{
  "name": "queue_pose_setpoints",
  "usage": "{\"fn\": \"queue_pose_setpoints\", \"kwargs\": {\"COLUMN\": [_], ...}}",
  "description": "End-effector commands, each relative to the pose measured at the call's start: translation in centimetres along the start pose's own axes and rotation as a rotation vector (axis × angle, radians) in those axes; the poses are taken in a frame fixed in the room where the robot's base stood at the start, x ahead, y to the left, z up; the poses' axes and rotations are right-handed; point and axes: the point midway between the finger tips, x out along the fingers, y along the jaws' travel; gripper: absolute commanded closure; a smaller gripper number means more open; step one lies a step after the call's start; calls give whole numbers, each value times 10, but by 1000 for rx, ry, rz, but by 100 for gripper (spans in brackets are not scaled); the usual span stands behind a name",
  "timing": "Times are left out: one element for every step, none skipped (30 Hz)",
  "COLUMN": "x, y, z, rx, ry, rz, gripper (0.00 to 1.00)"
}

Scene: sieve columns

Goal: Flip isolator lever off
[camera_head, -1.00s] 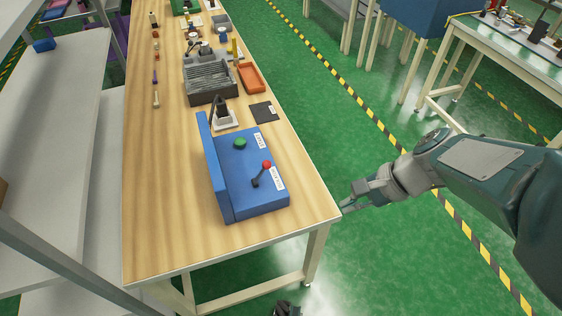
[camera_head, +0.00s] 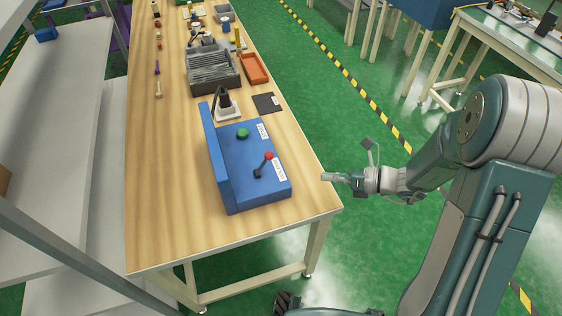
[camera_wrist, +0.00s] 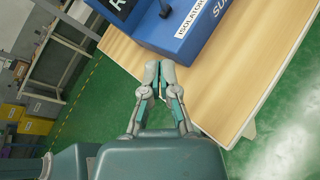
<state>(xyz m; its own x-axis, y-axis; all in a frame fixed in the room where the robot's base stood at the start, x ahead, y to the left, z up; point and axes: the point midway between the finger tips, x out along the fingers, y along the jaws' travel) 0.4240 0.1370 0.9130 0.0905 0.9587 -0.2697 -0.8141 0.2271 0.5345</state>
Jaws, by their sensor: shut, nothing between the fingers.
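The isolator lever (camera_head: 264,164) is a black stick with a red knob, tilted on top of a blue control box (camera_head: 240,192) near the front end of the wooden table. A white label lies beside the lever and a green button (camera_head: 243,133) sits behind it. My gripper (camera_head: 324,177) is right of the box, past the table's right edge, pointing left toward it and apart from the lever. In the wrist view my gripper (camera_wrist: 160,66) has its fingertips together and empty.
The wooden table (camera_head: 165,220) is bare left of the box and at its front. Behind the box stand a dark device on a white base (camera_head: 226,103), a flat black plate (camera_head: 267,103), a grey ribbed bin (camera_head: 214,75) and an orange tray (camera_head: 254,68). Grey shelves stand left.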

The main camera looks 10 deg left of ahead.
Motion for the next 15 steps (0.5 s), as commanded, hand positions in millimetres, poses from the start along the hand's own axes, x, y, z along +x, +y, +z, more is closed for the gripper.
{"fn": "queue_pose_setpoints", "kwargs": {"x": [0, 1, 2, 4, 6, 11, 15, 20, 27, 32, 38, 46, 51, 57, 65], "y": [0, 0, 0, 0, 0, 0, 0, 1, 1, 1, 1, 1, 1, 1, 1], "z": [0, 0, 0, 0, 0, 0, 0, 0, -1, -1, 0, -1, -1, -1, -1], "rx": [-1, -1, -1, -2, -2, -2, -2, -2, -2, -3, -3, -2, -2, -2, -3], "ry": [1, 1, 1, 2, 2, 3, 4, 4, 4, 4, 4, 5, 5, 6, 5], "rz": [0, 0, 1, 1, 2, 2, 3, 4, 5, 5, 5, 5, 4, 5, 5], "gripper": [100, 100, 100, 100, 100, 100, 100, 100, 100, 100, 100, 100, 100, 100, 100]}}
